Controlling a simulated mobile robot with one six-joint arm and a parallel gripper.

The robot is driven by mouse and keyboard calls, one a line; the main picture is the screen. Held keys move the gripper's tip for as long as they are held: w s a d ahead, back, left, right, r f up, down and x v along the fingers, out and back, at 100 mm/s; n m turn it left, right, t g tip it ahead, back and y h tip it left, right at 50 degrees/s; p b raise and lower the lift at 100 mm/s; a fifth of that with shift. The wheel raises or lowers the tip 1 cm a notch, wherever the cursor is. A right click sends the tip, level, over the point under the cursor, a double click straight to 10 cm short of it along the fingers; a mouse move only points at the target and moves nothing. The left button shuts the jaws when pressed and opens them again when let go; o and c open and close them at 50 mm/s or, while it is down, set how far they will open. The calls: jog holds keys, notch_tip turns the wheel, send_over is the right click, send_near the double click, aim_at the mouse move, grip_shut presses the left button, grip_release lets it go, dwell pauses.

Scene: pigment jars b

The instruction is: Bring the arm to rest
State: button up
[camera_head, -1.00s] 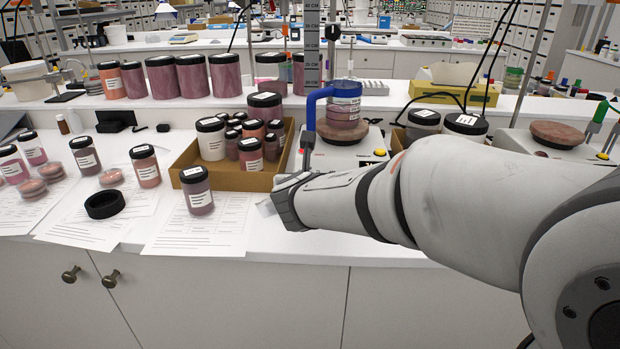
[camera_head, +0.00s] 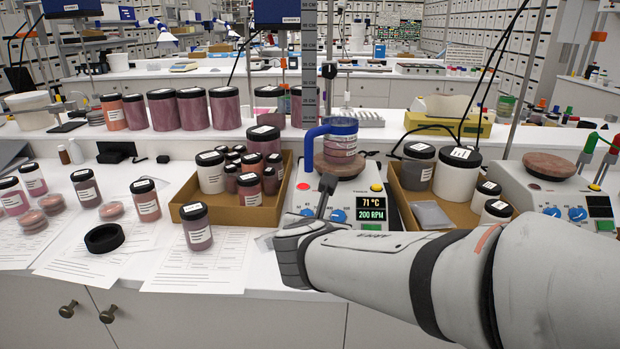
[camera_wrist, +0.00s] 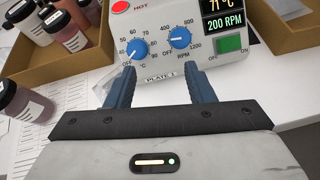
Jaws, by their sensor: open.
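My gripper (camera_wrist: 160,90) is open and empty in the wrist view. Its two blue-grey fingers point at the front panel of a hotplate (camera_wrist: 220,65) marked PLATE 1, with the two blue knobs showing just beyond the fingertips. The display reads 71 °C and 200 RPM. In the head view my arm reaches in from the lower right over the bench front, and the dark gripper body (camera_head: 292,252) is in front of this hotplate (camera_head: 348,215). A jar with a blue rim (camera_head: 340,140) stands on the round top.
A cardboard box of jars (camera_head: 232,217) stands left of the hotplate, another box (camera_head: 408,208) right of it. A lone jar (camera_head: 197,228) and a black ring (camera_head: 104,238) are at the front left. A second hotplate (camera_head: 562,193) stands at the right.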

jog(key=s+d+m+g+h+p, duration=0.3)
jog(key=s+d+m+g+p, duration=0.3)
jog(key=d+m, duration=0.9)
jog(key=s+m+g+y+p, duration=0.4)
jog(key=s+m, duration=0.8)
jog(key=m, duration=0.6)
jog(key=shift+a+r, duration=0.25)
jog(key=shift+a, duration=0.05)
